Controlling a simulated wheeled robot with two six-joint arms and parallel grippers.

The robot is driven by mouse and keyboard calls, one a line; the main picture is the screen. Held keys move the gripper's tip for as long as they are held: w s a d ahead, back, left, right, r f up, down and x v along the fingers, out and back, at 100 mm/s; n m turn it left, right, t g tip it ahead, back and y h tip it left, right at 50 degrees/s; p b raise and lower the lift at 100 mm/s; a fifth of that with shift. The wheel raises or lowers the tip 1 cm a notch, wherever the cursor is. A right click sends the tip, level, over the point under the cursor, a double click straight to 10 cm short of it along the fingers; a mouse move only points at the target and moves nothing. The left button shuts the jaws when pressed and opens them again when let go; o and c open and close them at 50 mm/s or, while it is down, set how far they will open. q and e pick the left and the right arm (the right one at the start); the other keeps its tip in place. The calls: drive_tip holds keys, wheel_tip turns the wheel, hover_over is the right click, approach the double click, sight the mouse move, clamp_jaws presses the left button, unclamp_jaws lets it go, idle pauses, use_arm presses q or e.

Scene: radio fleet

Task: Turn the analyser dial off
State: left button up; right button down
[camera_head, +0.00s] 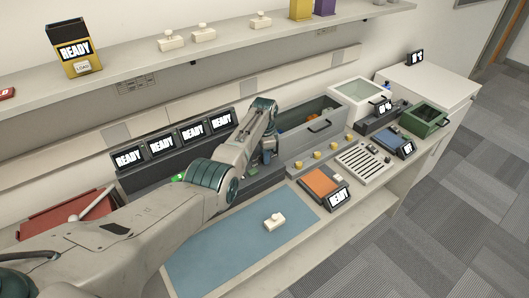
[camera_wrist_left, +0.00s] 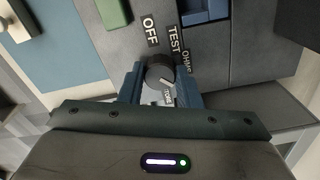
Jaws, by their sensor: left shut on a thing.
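The analyser dial (camera_wrist_left: 159,70) is a round black knob with a white pointer mark, on a dark grey panel (camera_wrist_left: 207,50), in the left wrist view. Labels OFF (camera_wrist_left: 150,30), TEST (camera_wrist_left: 174,40) and a partly covered third stand around it. A fourth label sits below the knob, partly hidden. The white mark is on the knob's lower right side, away from OFF. My left gripper (camera_wrist_left: 160,84) is shut on the dial, one blue finger on each side. In the head view my left gripper (camera_head: 267,156) reaches down to the bench and hides the dial.
A blue mat (camera_head: 235,246) with a white radio (camera_head: 274,221) lies in front. Several READY displays (camera_head: 192,132) stand behind my arm. An orange-topped unit (camera_head: 321,182) and a slotted rack (camera_head: 364,159) are to the right. A shelf (camera_head: 225,42) runs above.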

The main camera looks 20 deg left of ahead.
use_arm(q)
drive_tip(key=n, duration=0.3)
drive_tip(key=shift+r+n+p, duration=0.15)
drive_tip(key=shift+n+p, duration=0.15)
drive_tip(key=n, duration=0.3)
drive_tip(key=shift+n, duration=0.3)
drive_tip(key=n+p, duration=0.1)
drive_tip(key=n, duration=0.1)
drive_tip(key=shift+n, duration=0.4)
drive_tip(key=n, duration=0.4)
drive_tip(key=shift+w+n, duration=0.1)
drive_tip(key=shift+n, duration=0.2)
drive_tip(key=n, duration=0.6)
drive_tip(key=shift+p, duration=0.3)
drive_tip(key=n, duration=0.3)
drive_tip(key=shift+n, duration=1.6)
drive_tip(key=shift+r, duration=0.1)
